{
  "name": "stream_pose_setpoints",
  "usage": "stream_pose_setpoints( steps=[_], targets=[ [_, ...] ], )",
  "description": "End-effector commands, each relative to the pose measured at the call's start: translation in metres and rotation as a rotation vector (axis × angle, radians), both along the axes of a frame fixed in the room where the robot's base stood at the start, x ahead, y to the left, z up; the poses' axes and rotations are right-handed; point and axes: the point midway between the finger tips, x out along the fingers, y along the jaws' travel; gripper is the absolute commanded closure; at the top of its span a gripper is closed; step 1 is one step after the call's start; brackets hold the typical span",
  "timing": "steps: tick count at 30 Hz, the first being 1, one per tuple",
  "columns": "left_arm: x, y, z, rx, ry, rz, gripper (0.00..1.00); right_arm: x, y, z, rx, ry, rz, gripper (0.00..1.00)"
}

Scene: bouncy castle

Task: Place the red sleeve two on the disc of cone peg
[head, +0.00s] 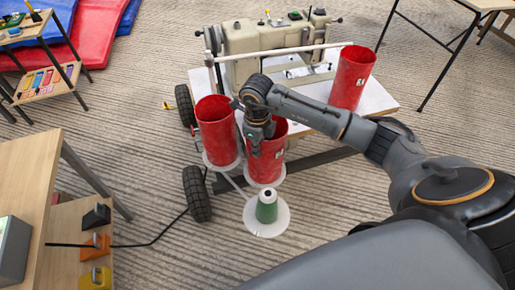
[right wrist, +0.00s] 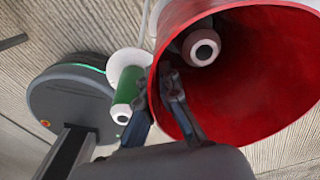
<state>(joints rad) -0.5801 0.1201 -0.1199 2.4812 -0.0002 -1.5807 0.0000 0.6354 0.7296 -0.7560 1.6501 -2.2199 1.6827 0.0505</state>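My right gripper (head: 257,143) reaches down at the rim of the middle red sleeve (head: 265,168). In the right wrist view, one finger is inside the sleeve (right wrist: 262,95) and one outside, with its wall between them. The sleeve is upright around a white-topped cone peg (right wrist: 201,48), over a white disc (head: 266,185). Whether its bottom touches the disc is hard to tell. Another red sleeve (head: 216,133) stands on a disc to its left. A third sleeve (head: 352,78) stands on the white machine table. A bare green cone peg (head: 267,207) stands on the nearest disc (head: 262,226).
A beige sewing machine (head: 258,50) sits on the wheeled table (head: 377,100), with a pale bar across its front. Black wheels (head: 196,194) are at left. A wooden bench (head: 27,185) stands at lower left. Ribbed floor is open around the pegs.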

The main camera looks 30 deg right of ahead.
Motion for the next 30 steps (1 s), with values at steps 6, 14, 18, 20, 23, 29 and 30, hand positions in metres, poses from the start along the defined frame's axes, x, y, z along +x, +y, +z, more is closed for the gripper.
stream_pose_setpoints(
  steps=[6, 14, 18, 20, 23, 29, 30],
  targets=[
    [0.0, 0.0, -0.002, 0.0, 0.0, 0.0, 0.6, 0.0, 0.0, -0.002, -0.001, 0.001, 0.0, 0.72],
    [0.0, 0.0, -0.002, 0.0, 0.0, 0.0, 0.6, 0.0, 0.0, -0.002, -0.001, 0.001, 0.0, 0.72],
    [0.0, 0.0, 0.003, 0.0, 0.0, 0.0, 0.6, 0.0, 0.0, 0.007, 0.0, -0.001, 0.0, 0.72],
    [0.0, 0.0, 0.005, 0.0, -0.001, 0.0, 0.6, 0.001, 0.0, 0.015, -0.001, -0.003, 0.0, 0.72],
    [0.001, 0.0, 0.007, -0.001, -0.002, 0.0, 0.6, 0.001, 0.0, 0.036, 0.0, -0.005, 0.0, 0.72],
    [0.011, -0.002, -0.033, 0.0, 0.022, -0.002, 0.6, 0.001, 0.0, 0.08, 0.0, -0.004, 0.0, 0.72],
    [0.012, -0.003, -0.038, 0.0, 0.025, -0.003, 0.6, 0.0, 0.0, 0.088, -0.002, -0.003, 0.0, 0.72]
  ],
)
